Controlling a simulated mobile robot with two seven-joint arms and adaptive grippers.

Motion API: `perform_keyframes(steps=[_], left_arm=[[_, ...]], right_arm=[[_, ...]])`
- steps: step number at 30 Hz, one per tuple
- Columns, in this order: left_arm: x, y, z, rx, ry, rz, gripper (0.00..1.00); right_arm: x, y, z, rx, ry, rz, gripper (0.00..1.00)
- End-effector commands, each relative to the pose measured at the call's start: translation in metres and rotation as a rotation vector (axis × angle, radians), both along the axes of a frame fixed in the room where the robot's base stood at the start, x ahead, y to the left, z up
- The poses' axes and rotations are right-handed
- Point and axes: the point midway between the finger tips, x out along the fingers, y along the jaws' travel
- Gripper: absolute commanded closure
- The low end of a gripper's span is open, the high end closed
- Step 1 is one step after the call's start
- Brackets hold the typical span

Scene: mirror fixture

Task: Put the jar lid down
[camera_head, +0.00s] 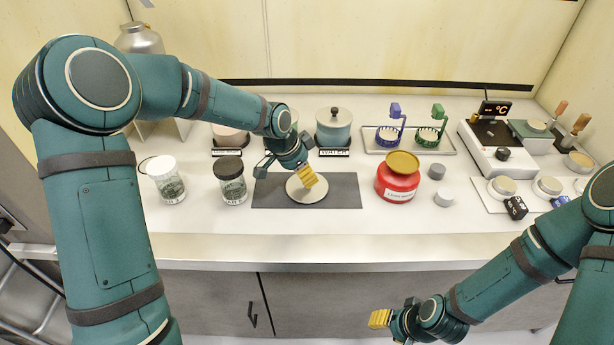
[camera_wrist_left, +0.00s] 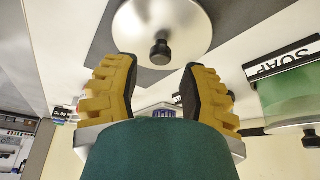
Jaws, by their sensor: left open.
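A round silvery lid (camera_head: 300,195) lies flat on the dark grey mat (camera_head: 345,190) in the middle of the counter. In the left wrist view the lid (camera_wrist_left: 185,18) shows a black knob (camera_wrist_left: 160,50) at its centre. My left gripper (camera_head: 311,178) is just above the lid in the head view and hides part of it. In the left wrist view its yellow fingers (camera_wrist_left: 160,85) are apart with nothing between them, and the knob is beyond the fingertips. My right gripper (camera_head: 379,318) hangs low in front of the counter; its opening is not clear.
Jars with a white top (camera_head: 163,180) and black top (camera_head: 230,182) stand left of the mat. A red jar (camera_head: 397,182) with a gold top stands right. Behind are labelled pots (camera_head: 334,128) and a tray (camera_head: 447,146). The front counter strip is clear.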

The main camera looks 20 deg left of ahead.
Motion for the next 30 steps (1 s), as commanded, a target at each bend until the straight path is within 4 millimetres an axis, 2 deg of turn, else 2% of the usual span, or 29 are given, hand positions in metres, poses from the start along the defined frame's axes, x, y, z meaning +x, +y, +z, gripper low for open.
perform_keyframes(steps=[1, 6, 12, 18, 30], left_arm=[[-0.003, 0.005, 0.014, 0.0, -0.003, 0.004, 0.57], [-0.012, 0.014, 0.046, 0.0, -0.003, 0.003, 0.57], [-0.021, 0.022, 0.073, 0.001, -0.001, 0.003, 0.57], [-0.024, 0.024, 0.083, 0.0, 0.002, 0.001, 0.57], [-0.024, 0.024, 0.083, 0.0, 0.002, 0.001, 0.57]], right_arm=[[0.001, 0.0, 0.004, 0.0, -0.002, -0.002, 0.53], [0.003, 0.0, 0.009, -0.002, -0.006, -0.004, 0.53], [0.004, -0.001, 0.013, -0.002, -0.01, -0.008, 0.53], [0.005, -0.001, 0.015, -0.002, -0.011, -0.009, 0.53], [0.005, -0.001, 0.014, -0.002, -0.011, -0.009, 0.53]])
